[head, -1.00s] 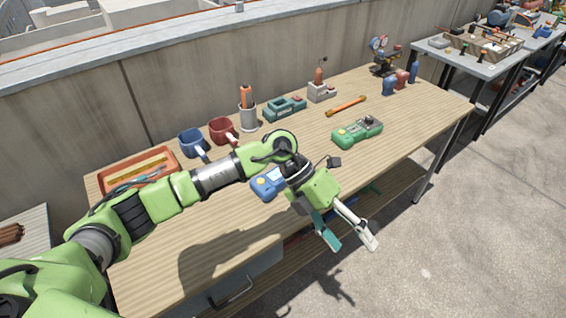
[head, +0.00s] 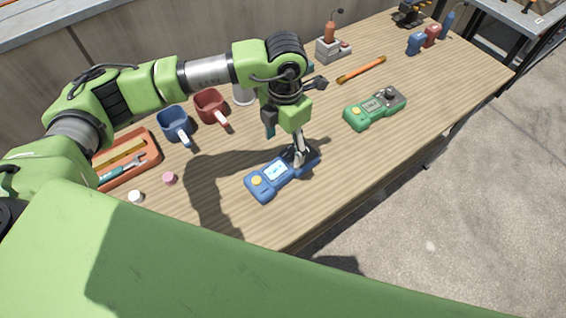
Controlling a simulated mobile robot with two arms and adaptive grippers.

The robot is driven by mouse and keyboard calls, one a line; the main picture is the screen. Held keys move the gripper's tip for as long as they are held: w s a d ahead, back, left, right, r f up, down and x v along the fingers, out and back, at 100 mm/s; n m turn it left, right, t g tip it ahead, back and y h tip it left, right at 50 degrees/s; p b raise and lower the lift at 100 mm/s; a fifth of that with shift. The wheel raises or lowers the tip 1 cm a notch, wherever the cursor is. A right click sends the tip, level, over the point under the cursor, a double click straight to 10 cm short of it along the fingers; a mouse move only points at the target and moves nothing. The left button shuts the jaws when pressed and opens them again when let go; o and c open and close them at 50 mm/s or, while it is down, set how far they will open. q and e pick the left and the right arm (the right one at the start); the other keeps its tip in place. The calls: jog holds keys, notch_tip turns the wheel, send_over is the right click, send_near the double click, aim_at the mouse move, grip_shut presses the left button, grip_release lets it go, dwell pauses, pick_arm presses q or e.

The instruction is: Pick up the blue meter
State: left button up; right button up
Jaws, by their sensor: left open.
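The blue meter (head: 268,178) lies on the wooden workbench (head: 225,205), with a pale screen and a yellow round button on its left part. My left gripper (head: 287,147) points down over the meter's far right end and is open. One pale finger reaches down at that end, and I cannot tell if it touches the meter. The other finger shows partly behind it. The gripper and finger hide some of the meter's right end. My right gripper is not in view.
A green meter (head: 372,108) and an orange-ended rod (head: 361,70) lie to the right. A blue mug (head: 173,122), a red mug (head: 211,104) and an orange tray (head: 142,173) stand to the left. A pink cap (head: 169,178) and a white cap (head: 135,196) lie nearby.

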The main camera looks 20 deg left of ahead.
aim_at(283, 167)
pick_arm(q)
notch_tip(283, 167, down, 5)
jog(key=shift+r+p, duration=0.1)
jog(key=shift+p, duration=0.45)
jog(key=f, duration=0.1)
jog(key=f+p, duration=0.1)
jog(key=f, duration=0.1)
jog(key=shift+s+f, duration=0.3)
jog(key=shift+s, duration=0.1)
jog(key=shift+f, duration=0.55)
jog(key=c, duration=1.6)
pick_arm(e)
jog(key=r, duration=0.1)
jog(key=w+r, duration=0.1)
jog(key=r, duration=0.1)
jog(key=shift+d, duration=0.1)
pick_arm(q)
jog(key=shift+w, duration=0.1)
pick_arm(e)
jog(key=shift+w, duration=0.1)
